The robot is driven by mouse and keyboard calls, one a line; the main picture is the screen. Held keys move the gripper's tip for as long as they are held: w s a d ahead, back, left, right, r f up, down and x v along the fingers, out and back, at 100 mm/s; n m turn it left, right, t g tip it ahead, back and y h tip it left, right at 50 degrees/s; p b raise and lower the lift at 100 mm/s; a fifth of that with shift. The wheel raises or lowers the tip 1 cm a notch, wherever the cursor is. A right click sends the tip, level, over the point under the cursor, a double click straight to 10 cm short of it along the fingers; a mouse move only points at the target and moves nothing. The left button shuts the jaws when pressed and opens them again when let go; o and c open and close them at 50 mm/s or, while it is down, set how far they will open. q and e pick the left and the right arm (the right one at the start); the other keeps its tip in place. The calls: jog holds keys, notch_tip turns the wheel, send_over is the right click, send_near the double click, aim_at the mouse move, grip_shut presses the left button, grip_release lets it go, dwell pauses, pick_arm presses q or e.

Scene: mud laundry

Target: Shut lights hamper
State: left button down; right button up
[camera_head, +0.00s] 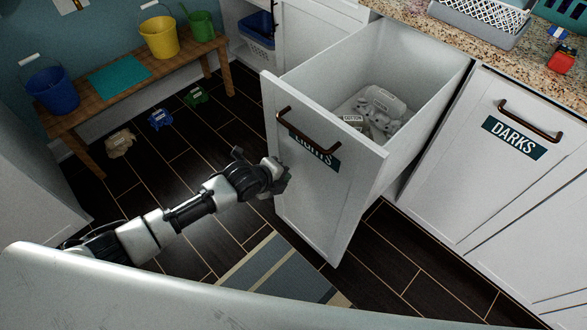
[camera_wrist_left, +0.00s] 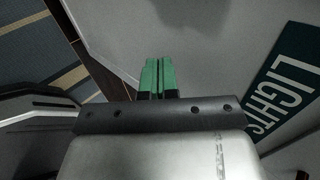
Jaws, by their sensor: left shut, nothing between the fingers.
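The lights hamper (camera_head: 330,205) is a white pull-out bin, standing open out of the cabinet, with a brown bar handle and a teal label reading LIGHTS. Light grey and white laundry lies inside it. My left gripper (camera_head: 284,178) is at the outer front face, left of and below the label. In the left wrist view its green fingertips (camera_wrist_left: 158,75) are together with nothing between them, facing the white front panel (camera_wrist_left: 215,60). I cannot tell whether they touch it. The LIGHTS label (camera_wrist_left: 285,85) shows at the right there. My right gripper is not in view.
The shut DARKS hamper (camera_head: 515,140) is at the right under a granite counter (camera_head: 550,85) with baskets. A wooden bench (camera_head: 75,118) with buckets stands at the back left. A striped rug (camera_head: 275,275) lies on the dark floor below the open hamper.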

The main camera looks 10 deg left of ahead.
aim_at(300, 167)
pick_arm(q)
jog(key=shift+w+d+f, duration=0.1)
jog(key=shift+w+d, duration=0.5)
jog(key=shift+w, duration=0.25)
jog(key=shift+w+d, duration=0.6)
jog(key=shift+w, duration=0.25)
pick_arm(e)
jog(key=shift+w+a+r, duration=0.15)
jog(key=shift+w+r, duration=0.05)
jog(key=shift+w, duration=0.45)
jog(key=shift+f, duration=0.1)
